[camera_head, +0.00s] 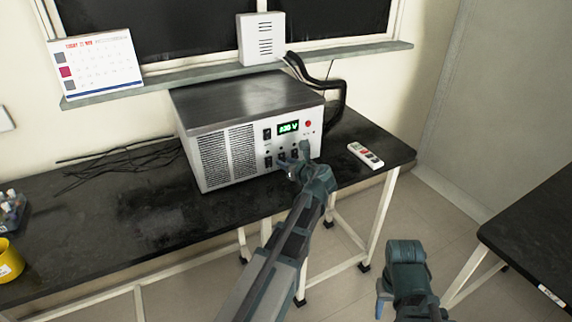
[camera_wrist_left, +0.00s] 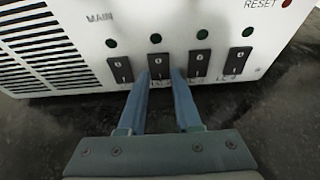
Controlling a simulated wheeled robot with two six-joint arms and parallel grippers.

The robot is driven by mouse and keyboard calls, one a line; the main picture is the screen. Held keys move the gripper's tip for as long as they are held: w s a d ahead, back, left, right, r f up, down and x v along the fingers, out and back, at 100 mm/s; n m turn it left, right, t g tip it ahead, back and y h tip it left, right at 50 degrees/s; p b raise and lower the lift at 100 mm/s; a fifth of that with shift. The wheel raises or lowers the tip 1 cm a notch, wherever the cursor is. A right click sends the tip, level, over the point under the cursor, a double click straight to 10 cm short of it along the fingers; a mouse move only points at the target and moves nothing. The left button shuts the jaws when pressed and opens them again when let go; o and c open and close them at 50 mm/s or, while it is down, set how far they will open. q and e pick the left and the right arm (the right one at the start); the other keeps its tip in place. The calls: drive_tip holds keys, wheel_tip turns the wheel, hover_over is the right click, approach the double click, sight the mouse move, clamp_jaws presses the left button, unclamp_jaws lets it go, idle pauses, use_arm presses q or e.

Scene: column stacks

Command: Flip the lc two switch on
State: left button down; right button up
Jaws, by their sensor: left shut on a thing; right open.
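The power unit (camera_head: 230,150) is a grey metal box on the black bench. In the left wrist view its front has a row of black rocker switches, each with a dark green lamp above it. The second from the left, the lc two switch (camera_wrist_left: 161,66), has a partly hidden label below it. My left gripper (camera_wrist_left: 166,75), also in the head view (camera_head: 298,160), has its two blue fingers shut on this switch, one tip at each side. My right gripper (camera_head: 382,296) is low at the lower right, away from the bench, open and empty.
A green display (camera_head: 288,127) and a red button (camera_head: 308,124) are on the unit's front. Neighbouring switches (camera_wrist_left: 120,70) (camera_wrist_left: 199,63) stand close on both sides. A white remote (camera_head: 365,154) lies to the right; a yellow cup (camera_head: 10,262) is at far left.

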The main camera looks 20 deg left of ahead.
use_arm(q)
drive_tip(key=f+t+y+b, duration=0.1)
drive_tip(key=b, duration=0.2)
drive_tip(key=shift+f+b, duration=0.15)
drive_tip(key=shift+b, duration=0.2)
drive_tip(key=shift+r+y+b, duration=0.2)
drive_tip(key=shift+y+b, duration=0.3)
drive_tip(key=shift+b, duration=0.1)
drive_tip(key=shift+r, duration=0.1)
drive_tip(key=c, duration=0.9)
unclamp_jaws()
drive_tip(key=v, duration=0.4)
drive_tip(key=p+v, duration=0.1)
drive_tip(key=v, duration=0.4)
drive_tip(key=p+v, duration=0.1)
drive_tip(key=v, duration=0.3)
drive_tip(key=shift+s+d+f, duration=0.2)
drive_tip(key=shift+s, duration=0.2)
